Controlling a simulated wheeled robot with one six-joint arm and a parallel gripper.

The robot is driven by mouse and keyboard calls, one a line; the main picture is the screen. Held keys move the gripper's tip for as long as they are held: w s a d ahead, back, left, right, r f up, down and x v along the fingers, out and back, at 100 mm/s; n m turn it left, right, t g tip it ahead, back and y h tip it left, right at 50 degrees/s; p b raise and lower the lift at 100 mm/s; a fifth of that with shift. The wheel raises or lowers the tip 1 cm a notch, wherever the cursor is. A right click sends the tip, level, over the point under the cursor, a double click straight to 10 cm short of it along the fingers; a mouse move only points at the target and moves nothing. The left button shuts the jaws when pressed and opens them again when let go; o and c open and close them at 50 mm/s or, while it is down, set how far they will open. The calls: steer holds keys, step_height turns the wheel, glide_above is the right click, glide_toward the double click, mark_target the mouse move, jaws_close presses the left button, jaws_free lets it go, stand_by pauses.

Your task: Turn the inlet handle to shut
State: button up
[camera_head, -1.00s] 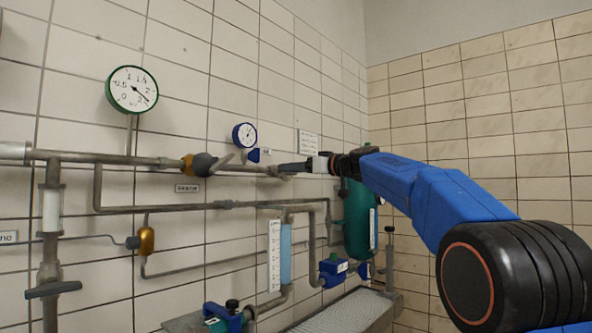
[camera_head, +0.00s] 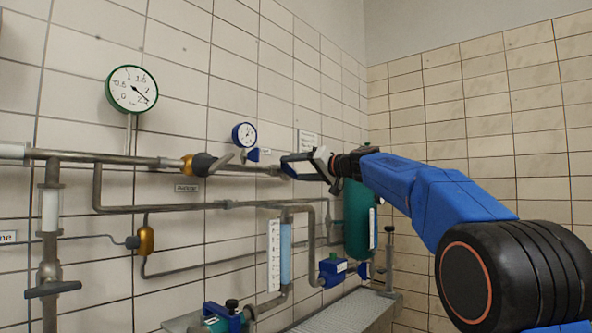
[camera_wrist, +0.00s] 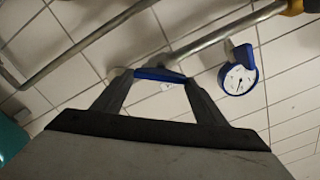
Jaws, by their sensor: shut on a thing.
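My gripper (camera_head: 290,167) is at the wall pipe, right of the small blue gauge. The wrist view shows its two dark fingers (camera_wrist: 160,82) at the ends of a short blue handle (camera_wrist: 158,74), shut on it. The handle lies crosswise between the fingertips, against a grey pipe (camera_wrist: 222,36). In the head view the gripper largely hides the handle. The labels near it are too small to read, so I cannot confirm that it is marked as the inlet.
The blue gauge (camera_head: 244,134) is close to my gripper. An ochre valve with a grey lever (camera_head: 208,164) is on the same pipe to the left. A green-rimmed gauge (camera_head: 132,89) is above it. A green tank (camera_head: 361,217) stands behind and below my wrist.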

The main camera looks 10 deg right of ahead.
steer(key=m, duration=1.1)
steer(key=shift+w+d+f, duration=0.1)
steer(key=shift+f, duration=0.15)
stand_by(0.4)
steer(key=o, duration=1.1)
steer(key=shift+c, duration=0.2)
steer(key=v, duration=1.7)
steer(key=shift+s+d, duration=0.15)
steer(key=shift+s, duration=0.05)
